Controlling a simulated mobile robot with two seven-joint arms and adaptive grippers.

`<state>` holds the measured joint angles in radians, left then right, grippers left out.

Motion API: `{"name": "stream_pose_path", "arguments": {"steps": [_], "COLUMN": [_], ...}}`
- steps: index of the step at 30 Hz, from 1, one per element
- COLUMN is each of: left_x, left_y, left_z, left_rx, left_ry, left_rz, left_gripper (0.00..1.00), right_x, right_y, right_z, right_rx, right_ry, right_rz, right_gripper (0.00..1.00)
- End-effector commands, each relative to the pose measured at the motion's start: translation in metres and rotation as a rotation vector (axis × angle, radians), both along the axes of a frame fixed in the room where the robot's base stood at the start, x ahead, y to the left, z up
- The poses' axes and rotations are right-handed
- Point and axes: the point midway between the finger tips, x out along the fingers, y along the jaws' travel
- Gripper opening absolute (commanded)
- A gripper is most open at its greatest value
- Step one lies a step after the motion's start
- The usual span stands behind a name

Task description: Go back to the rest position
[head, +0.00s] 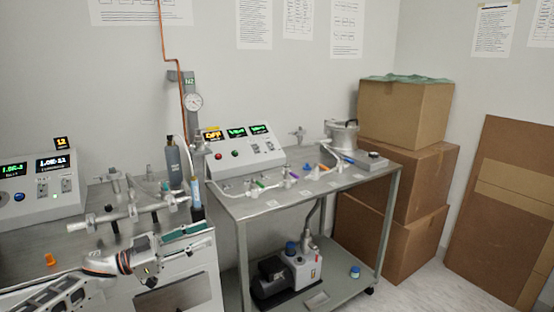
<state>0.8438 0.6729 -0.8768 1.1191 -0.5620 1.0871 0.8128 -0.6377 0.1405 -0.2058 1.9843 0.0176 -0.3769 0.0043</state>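My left arm comes in from the lower left, with a white section and an orange band. My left gripper (160,255) is at its end, in front of the left bench near its front right corner. Its fingers are small and blend with the bench edge, so I cannot tell whether they are open or shut. My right gripper is not in view.
The left bench (40,245) carries metal pipework (125,216) and a control box (38,188). A steel cart (235,207) holds another control box (242,148), a pot (341,135) and, below, a pump (290,272). Cardboard boxes (403,112) are stacked at right. Floor (425,290) shows at lower right.

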Motion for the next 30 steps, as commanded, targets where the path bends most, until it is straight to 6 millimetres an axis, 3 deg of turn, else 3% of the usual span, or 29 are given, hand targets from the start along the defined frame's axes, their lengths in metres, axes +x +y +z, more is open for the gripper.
{"name": "stream_pose_path", "arguments": {"steps": [1,6,14,23,30], "left_x": [-0.011,-0.039,-0.093,-0.178,-0.271], "left_y": [-0.018,-0.057,-0.085,-0.073,-0.038], "left_z": [-0.021,-0.076,-0.152,-0.238,-0.303], "left_rx": [-0.021,-0.055,-0.047,0.091,0.292], "left_ry": [0.005,0.011,0.091,0.278,0.478], "left_rz": [0.023,0.145,0.377,0.645,0.805], "left_gripper": [0.36,0.36,0.36,0.36,0.36], "right_x": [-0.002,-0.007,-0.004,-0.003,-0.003], "right_y": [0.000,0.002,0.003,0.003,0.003], "right_z": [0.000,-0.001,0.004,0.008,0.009], "right_rx": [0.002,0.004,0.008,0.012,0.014], "right_ry": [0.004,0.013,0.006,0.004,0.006], "right_rz": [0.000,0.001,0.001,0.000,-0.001], "right_gripper": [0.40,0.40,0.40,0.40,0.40]}}
